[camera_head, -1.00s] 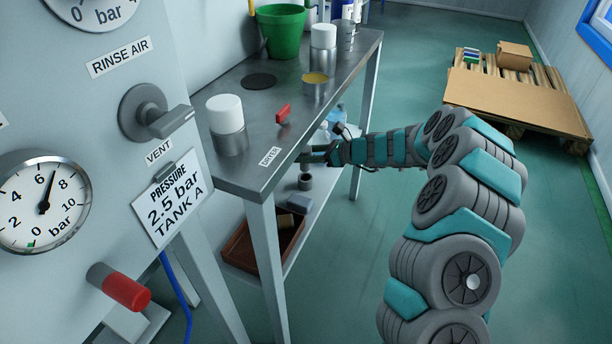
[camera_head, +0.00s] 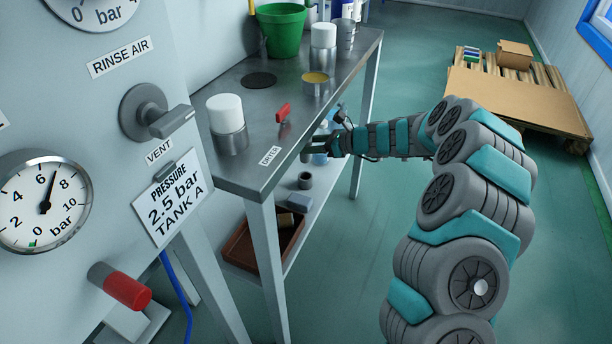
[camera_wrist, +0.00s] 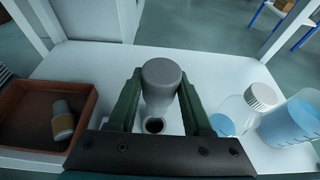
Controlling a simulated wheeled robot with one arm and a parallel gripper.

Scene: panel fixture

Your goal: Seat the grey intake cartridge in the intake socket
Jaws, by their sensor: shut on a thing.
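The grey cartridge (camera_wrist: 162,88) is a round-topped cylinder between the two dark green fingers of my gripper (camera_wrist: 162,84) in the wrist view. My gripper is shut on it. Below the cartridge in the wrist view, a round socket with a dark open mouth (camera_wrist: 155,126) stands on the white lower shelf; it also shows in the head view as a short grey ring (camera_head: 305,180). The cartridge is apart from this socket. In the head view my gripper (camera_head: 309,153) is beside the bench's front edge, above the lower shelf, and the cartridge is hard to make out there.
On the lower shelf a brown tray (camera_wrist: 87,120) holds a small bottle (camera_wrist: 62,122). A white-capped clear bottle (camera_wrist: 240,108) and a blue-filled jug (camera_wrist: 290,122) stand to the right. The steel bench top (camera_head: 252,105) is overhead, with a leg (camera_head: 268,255) at its near corner.

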